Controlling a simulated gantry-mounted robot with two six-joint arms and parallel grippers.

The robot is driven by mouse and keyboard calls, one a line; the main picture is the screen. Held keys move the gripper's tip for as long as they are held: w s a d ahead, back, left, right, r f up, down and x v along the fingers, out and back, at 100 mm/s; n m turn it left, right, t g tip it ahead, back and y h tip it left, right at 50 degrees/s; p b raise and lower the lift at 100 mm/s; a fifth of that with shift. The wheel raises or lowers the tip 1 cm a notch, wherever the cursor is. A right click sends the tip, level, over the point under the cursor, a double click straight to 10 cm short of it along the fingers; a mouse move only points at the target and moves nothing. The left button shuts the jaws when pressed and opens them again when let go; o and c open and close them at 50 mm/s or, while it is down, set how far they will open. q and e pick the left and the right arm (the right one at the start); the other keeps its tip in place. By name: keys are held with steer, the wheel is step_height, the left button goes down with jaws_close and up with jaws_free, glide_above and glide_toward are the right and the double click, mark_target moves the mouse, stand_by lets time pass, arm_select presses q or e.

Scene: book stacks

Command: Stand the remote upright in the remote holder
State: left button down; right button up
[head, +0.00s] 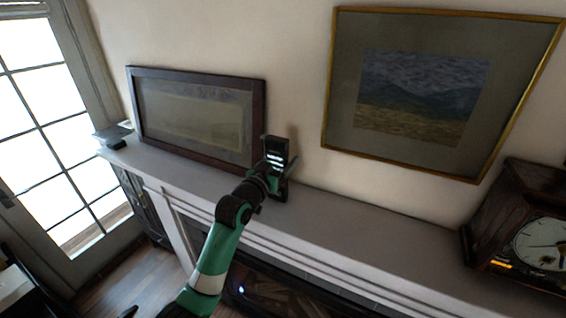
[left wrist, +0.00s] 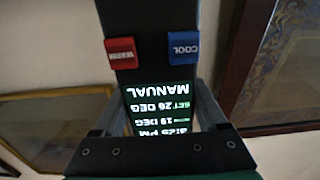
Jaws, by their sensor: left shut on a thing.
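The remote (head: 278,146) is a slim dark slab with a lit screen, held about upright above the mantel shelf. In the left wrist view the remote (left wrist: 153,25) shows a red button, a blue button and a lit screen with upside-down text. My left gripper (head: 273,172) is shut on the remote, with a finger on each side of its screen in the left wrist view (left wrist: 160,115). A dark part shows below the gripper near the shelf; I cannot tell whether it is the remote's lower end or the holder. My right gripper is not in view.
The pale mantel shelf (head: 370,228) is clear to the right as far as a wooden clock (head: 515,232). A dark-framed picture (head: 195,115) leans behind the shelf on the left. A small dark object (head: 113,136) sits at the left end. A gold-framed picture (head: 430,90) hangs above.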

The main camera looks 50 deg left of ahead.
mark_target(275, 167)
arm_select(q)
jaws_free()
steer(key=shift+f, duration=0.1)
steer(key=shift+r, duration=0.25)
steer(key=shift+s+d+f, duration=0.1)
steer(key=shift+s, duration=0.15)
steer(key=b+v, duration=0.1)
steer(key=v, duration=0.7)
steer(key=shift+s+d, duration=0.1)
steer(key=p+v, duration=0.2)
steer(key=v, duration=0.1)
steer(key=shift+s, duration=0.1)
